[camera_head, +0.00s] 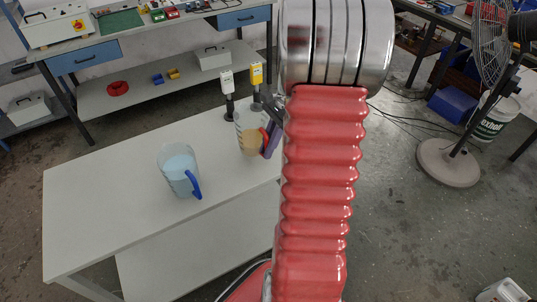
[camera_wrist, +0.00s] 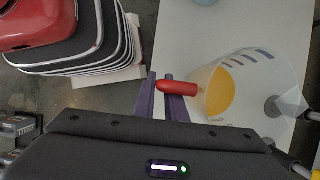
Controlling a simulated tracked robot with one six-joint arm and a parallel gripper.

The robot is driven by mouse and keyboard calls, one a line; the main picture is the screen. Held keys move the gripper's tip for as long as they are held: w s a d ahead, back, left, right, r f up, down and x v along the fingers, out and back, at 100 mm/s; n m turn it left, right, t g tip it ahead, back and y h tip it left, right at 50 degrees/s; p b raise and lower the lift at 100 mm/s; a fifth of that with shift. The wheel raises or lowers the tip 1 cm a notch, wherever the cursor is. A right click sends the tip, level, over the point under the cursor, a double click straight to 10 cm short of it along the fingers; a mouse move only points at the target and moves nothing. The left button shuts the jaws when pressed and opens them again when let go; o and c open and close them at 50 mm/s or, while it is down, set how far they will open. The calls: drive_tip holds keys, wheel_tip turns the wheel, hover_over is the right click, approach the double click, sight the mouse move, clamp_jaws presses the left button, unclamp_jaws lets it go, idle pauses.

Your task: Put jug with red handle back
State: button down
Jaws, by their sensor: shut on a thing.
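The jug with the red handle (camera_head: 251,143) is clear and holds amber liquid. It is at the far right part of the white table, beside my arm. My gripper (camera_head: 272,136) has its purple fingers at the jug's handle side. In the wrist view, my gripper (camera_wrist: 167,90) is shut on the red handle (camera_wrist: 178,88), and the jug's clear wall and amber liquid (camera_wrist: 221,95) show to the right. The jug looks upright; I cannot tell whether its base touches the table.
A jug with a blue handle (camera_head: 178,168) and pale blue liquid stands on the white table (camera_head: 105,190). A white-topped device (camera_head: 227,82) and a yellow-topped one (camera_head: 256,75) stand at the table's back edge, close to the red-handled jug. The table's left part is clear.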

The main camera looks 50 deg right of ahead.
drive_tip(key=shift+f, duration=1.9)
drive_tip(key=c, duration=1.8)
unclamp_jaws()
drive_tip(key=v, duration=1.2)
